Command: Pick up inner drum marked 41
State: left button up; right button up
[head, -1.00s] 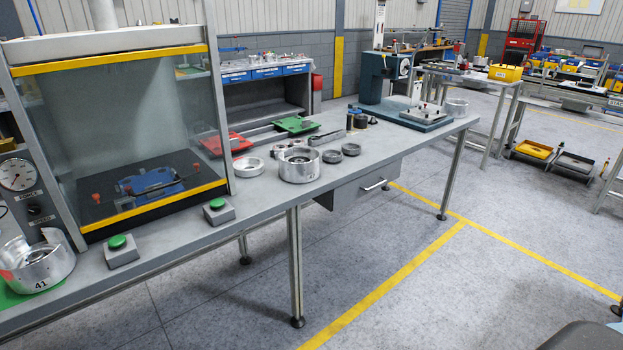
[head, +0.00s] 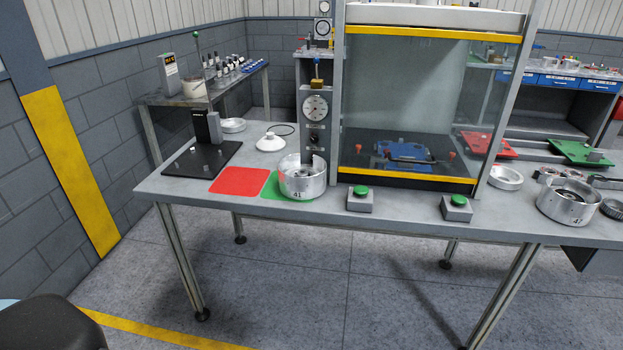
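The inner drum marked 41 (head: 303,184) is a silver metal cylinder with an open top and a notched, raised rim. It stands upright on a green mat (head: 272,190) near the front edge of the grey workbench (head: 395,212). The black number 41 faces me on its lower front. A reddish patch shows on its left side. Neither of my grippers is in view.
A red mat (head: 239,180) lies left of the drum. Behind it stands a gauge column (head: 316,130); right is a glass-fronted cabinet (head: 400,110) with two green buttons (head: 361,191) (head: 457,200) in front. Another silver drum (head: 568,205) stands at far right.

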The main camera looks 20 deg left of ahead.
aim_at(302, 187)
jog(key=i+l+u, duration=0.3)
jog(key=i, duration=0.25)
jog(key=i+l+u, duration=0.35)
jog(key=i, duration=0.2)
jog(key=j, duration=0.1)
